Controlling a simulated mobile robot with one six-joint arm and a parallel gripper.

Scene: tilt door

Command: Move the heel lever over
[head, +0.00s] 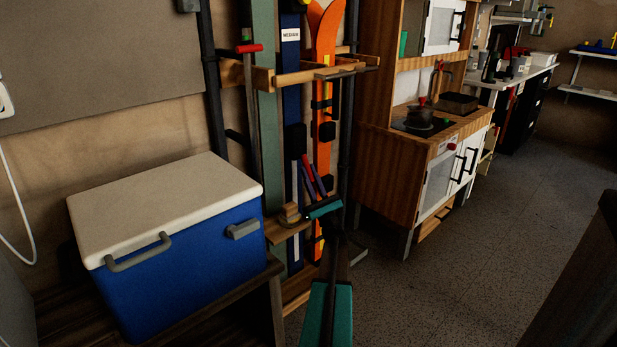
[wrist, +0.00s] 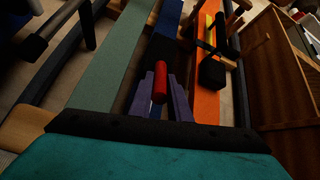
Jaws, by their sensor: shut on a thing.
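The heel lever (wrist: 160,80) shows in the wrist view as a short red bar, upright in the picture, in front of the blue ski (wrist: 167,28). My gripper (wrist: 160,92) has its two purple fingers closed on either side of the red bar. In the head view, my gripper (head: 313,180) reaches the lower part of the rack, and the red lever (head: 306,161) shows between its fingers. The blue ski (head: 291,100), with a white label reading MEDIUM, stands upright in the rack. The lever's base is hidden behind the fingers.
An orange ski (head: 323,70) with black binding parts stands just right of the blue one. The wooden rack (head: 290,76) has crossbars around them. A blue cooler (head: 185,275) with a white lid sits at left. A toy kitchen (head: 390,180) stands right; floor before it is open.

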